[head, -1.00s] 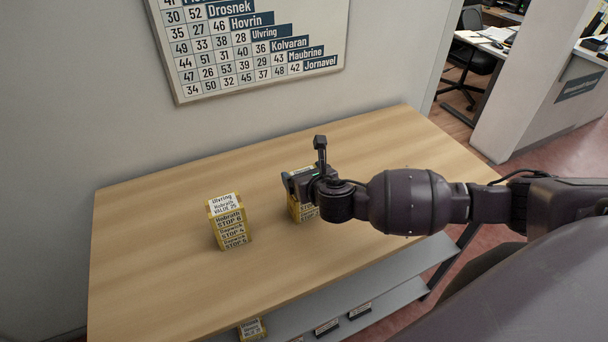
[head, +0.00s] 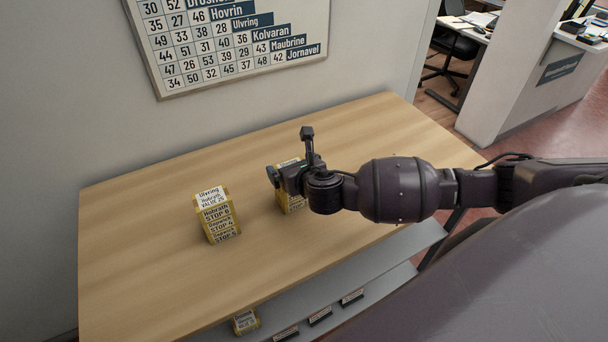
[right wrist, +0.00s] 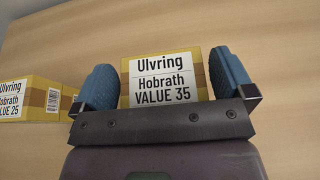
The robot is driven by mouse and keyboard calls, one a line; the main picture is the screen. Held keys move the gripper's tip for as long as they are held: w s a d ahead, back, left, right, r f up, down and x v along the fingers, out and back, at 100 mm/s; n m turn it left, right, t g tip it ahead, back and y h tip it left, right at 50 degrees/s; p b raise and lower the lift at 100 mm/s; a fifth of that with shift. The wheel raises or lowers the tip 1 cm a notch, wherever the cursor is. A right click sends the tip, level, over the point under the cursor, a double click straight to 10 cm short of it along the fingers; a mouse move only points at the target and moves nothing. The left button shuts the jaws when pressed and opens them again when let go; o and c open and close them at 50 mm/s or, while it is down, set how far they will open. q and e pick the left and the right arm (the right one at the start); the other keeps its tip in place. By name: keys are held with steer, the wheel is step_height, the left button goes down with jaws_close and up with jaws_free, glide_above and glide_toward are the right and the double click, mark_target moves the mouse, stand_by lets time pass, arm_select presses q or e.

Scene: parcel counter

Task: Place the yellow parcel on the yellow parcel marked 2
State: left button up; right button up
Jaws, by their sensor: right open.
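A yellow parcel (head: 292,205) stands on the wooden counter, mostly hidden behind my right gripper (head: 283,178) in the head view. In the right wrist view this yellow parcel (right wrist: 165,80) has a white label reading Ulvring, Hobrath, VALUE 35. The blue fingers of my right gripper (right wrist: 163,78) are open, one on each side of it, with small gaps. To its left is a yellow stack (head: 216,214) with a VALUE 25 label on top and STOP 6, 4 and 5 on its front. I read no mark 2. My left gripper is out of view.
The wooden counter (head: 150,240) is bare around the stack. Another yellow parcel (head: 245,321) is on the grey lower shelf (head: 300,297), near several dark label plates. A name board (head: 235,40) hangs on the wall behind.

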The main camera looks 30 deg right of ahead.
steer(key=v, duration=1.1)
steer(key=shift+b, duration=0.3)
steer(key=shift+s, duration=0.15)
